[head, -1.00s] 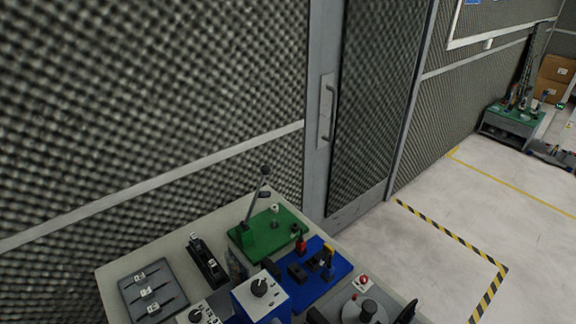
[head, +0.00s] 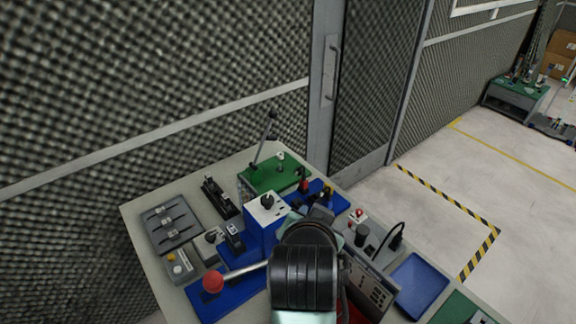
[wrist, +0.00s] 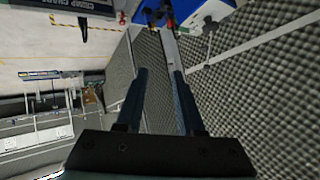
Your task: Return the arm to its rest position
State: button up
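My arm (head: 305,268) rises from the bottom of the head view and reaches over the work table (head: 150,207). Its dark rounded part covers the middle of the table. My gripper (wrist: 161,72) shows in the wrist view with its two dark fingers apart. Nothing is held between them; only the foam wall and a grey post show in the gap. In the head view I cannot make out the fingertips.
On the table are a green plate with a lever (head: 270,176), a blue box with a knob (head: 266,220), a red-ball lever (head: 213,281), a slider panel (head: 168,224) and a blue tray (head: 420,284). A foam wall and door (head: 375,85) stand behind. Open floor (head: 430,195) lies right.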

notch_tip(320, 180, up, 14)
jog(key=w+a+n+t, duration=0.2)
jog(key=w+t, duration=0.1)
jog(key=t, duration=0.2)
jog(key=s+r+n+t, duration=0.1)
jog(key=s+r+t, duration=0.3)
jog(key=r, duration=0.5)
jog(key=s+a+r+n+t+y+b, duration=0.1)
jog(key=s+r+t, duration=0.3)
jog(key=r, duration=0.5)
jog(key=s+a+r+n+t+b, duration=0.1)
jog(key=s+r+t, duration=0.3)
jog(key=r, duration=0.5)
jog(key=s+n, duration=0.1)
jog(key=s, duration=0.1)
jog(key=shift+s+a+r+y, duration=0.15)
jog(key=shift+s+r+y, duration=0.15)
jog(key=shift+s+r, duration=0.1)
